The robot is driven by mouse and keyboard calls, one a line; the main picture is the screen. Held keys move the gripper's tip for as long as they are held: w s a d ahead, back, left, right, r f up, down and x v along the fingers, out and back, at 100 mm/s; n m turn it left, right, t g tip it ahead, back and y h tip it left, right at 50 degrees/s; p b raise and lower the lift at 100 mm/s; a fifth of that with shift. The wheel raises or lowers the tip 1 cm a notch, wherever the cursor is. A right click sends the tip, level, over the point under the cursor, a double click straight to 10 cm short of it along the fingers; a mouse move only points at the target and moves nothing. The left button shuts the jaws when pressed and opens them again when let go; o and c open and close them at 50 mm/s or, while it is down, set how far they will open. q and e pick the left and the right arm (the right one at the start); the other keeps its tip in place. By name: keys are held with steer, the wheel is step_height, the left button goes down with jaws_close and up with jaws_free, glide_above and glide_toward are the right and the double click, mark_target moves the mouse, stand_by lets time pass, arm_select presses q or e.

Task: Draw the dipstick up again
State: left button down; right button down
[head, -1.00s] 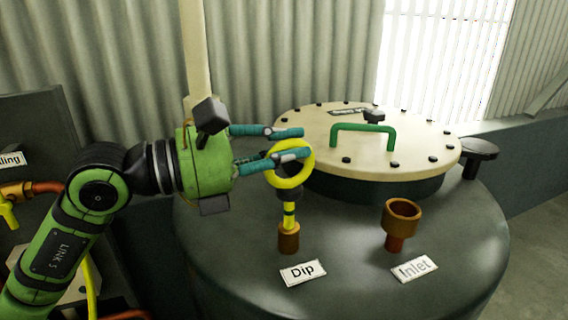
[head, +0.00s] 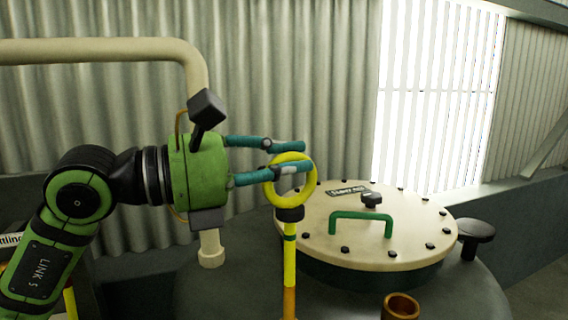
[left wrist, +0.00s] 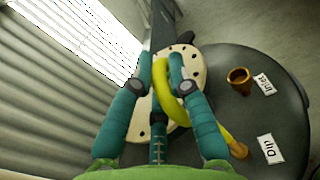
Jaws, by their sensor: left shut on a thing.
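The dipstick has a yellow ring handle (head: 292,180), a black collar (head: 290,214) and a yellow rod (head: 290,262) with a green band near its top. It stands upright. My left gripper (head: 303,157), with teal fingers, is shut on the ring. In the left wrist view the ring (left wrist: 183,100) passes between the fingertips (left wrist: 167,62). The lower rod looks amber and runs off the bottom of the head view, so its lower end and the dip socket are hidden there. The "Dip" label (left wrist: 267,148) shows in the left wrist view. My right gripper is not seen.
Behind the ring is a round cream lid (head: 318,222) with a green handle (head: 361,217) and a black knob. A copper inlet cup (head: 400,306) stands to the right. A cream pipe (head: 198,85) rises behind my arm. A black knob (head: 477,234) is at the right.

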arm_select(q)
steer(key=c, duration=1.3)
jaws_free()
steer(key=shift+s+r, duration=0.1)
steer(key=shift+s+d, duration=0.1)
steer(key=shift+d, duration=0.1)
steer(key=shift+a, duration=0.35)
steer(key=v, duration=1.1)
steer(key=shift+s+a, duration=0.15)
steer(key=shift+s, duration=0.05)
